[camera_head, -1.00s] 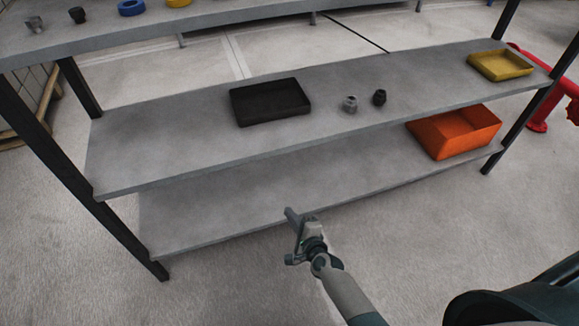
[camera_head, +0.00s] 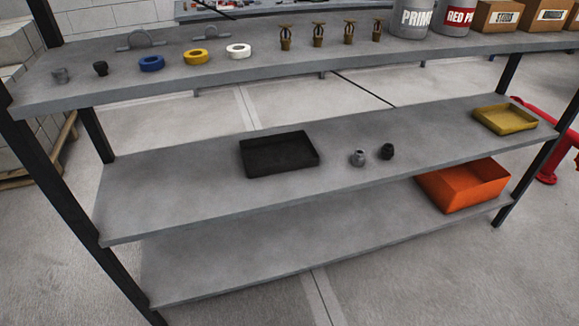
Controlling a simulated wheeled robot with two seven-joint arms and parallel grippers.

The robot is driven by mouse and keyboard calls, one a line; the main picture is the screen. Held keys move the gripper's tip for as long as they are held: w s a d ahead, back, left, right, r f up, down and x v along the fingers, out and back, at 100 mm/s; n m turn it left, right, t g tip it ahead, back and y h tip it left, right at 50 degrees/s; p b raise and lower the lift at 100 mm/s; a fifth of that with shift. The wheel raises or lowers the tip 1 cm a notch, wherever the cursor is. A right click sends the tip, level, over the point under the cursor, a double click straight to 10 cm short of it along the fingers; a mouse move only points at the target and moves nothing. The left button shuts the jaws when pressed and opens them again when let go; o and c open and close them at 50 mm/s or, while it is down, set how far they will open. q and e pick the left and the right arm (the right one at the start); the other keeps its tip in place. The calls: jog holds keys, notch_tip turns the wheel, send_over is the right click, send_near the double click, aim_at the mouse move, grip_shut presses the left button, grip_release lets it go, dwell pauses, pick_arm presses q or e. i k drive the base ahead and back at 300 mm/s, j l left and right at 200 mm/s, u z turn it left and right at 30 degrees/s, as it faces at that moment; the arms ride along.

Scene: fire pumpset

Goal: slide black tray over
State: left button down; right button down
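The black tray (camera_head: 279,153) is a shallow, empty, open-topped tray. It lies flat on the middle shelf (camera_head: 180,190) of a grey shelving rack, a little left of the shelf's middle. Neither of my grippers is in view, so their states are hidden.
A yellow tray (camera_head: 504,119) lies at the shelf's right end. An orange bin (camera_head: 464,186) sits on the lower shelf. Shelf room left of the black tray is clear. Tape rolls, sprinklers and cans fill the top shelf.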

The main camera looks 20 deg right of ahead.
aim_at(262, 157)
jog(key=l, duration=1.1)
jog(key=i+l+u, duration=0.15)
jog(key=l, duration=0.95)
